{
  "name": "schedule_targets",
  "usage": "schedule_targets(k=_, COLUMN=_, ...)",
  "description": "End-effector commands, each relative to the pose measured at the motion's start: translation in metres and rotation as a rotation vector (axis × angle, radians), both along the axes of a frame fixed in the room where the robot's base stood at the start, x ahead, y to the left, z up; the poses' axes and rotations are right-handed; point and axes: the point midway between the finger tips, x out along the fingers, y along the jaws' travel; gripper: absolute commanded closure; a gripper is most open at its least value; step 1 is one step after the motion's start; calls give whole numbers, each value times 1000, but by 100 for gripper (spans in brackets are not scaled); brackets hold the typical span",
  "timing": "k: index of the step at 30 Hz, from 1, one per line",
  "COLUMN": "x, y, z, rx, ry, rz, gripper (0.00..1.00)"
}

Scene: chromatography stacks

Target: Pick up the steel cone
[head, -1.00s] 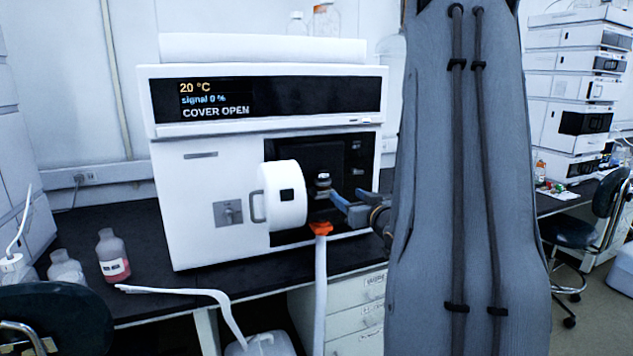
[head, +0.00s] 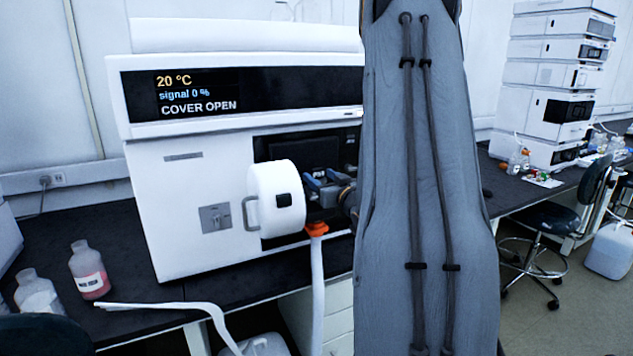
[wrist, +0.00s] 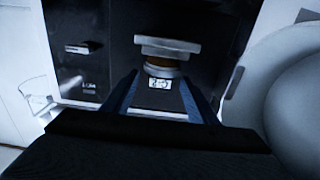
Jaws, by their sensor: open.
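The steel cone (wrist: 161,71) shows in the wrist view as a stepped metal piece with a pale flange, an orange-brown band and a steel ring, at the dark open front of the white instrument (head: 185,190). My gripper (wrist: 160,82) is open, with a blue finger on each side just in front of the cone's lower part. I cannot tell if the fingers touch it. In the head view my gripper (head: 319,187) is at the instrument's opening, and I cannot make out the cone behind the fingers.
A round white cover (head: 274,200) stands swung open beside my gripper, close on the right in the wrist view. An orange fitting with a white hose (head: 317,270) hangs below. A bottle of pink liquid (head: 90,270) stands on the bench at left.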

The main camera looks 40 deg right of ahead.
Motion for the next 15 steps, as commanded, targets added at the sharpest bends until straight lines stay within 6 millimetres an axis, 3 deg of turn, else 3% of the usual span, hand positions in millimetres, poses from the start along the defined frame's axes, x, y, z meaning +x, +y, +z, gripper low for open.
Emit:
schedule_targets(k=6, x=25, y=-5, z=1, rx=0, ry=0, rz=2, gripper=47)
schedule_targets(k=14, x=29, y=-5, z=0, rx=0, ry=0, rz=2, gripper=47)
schedule_targets(k=15, x=29, y=-5, z=0, rx=0, ry=0, rz=3, gripper=50)
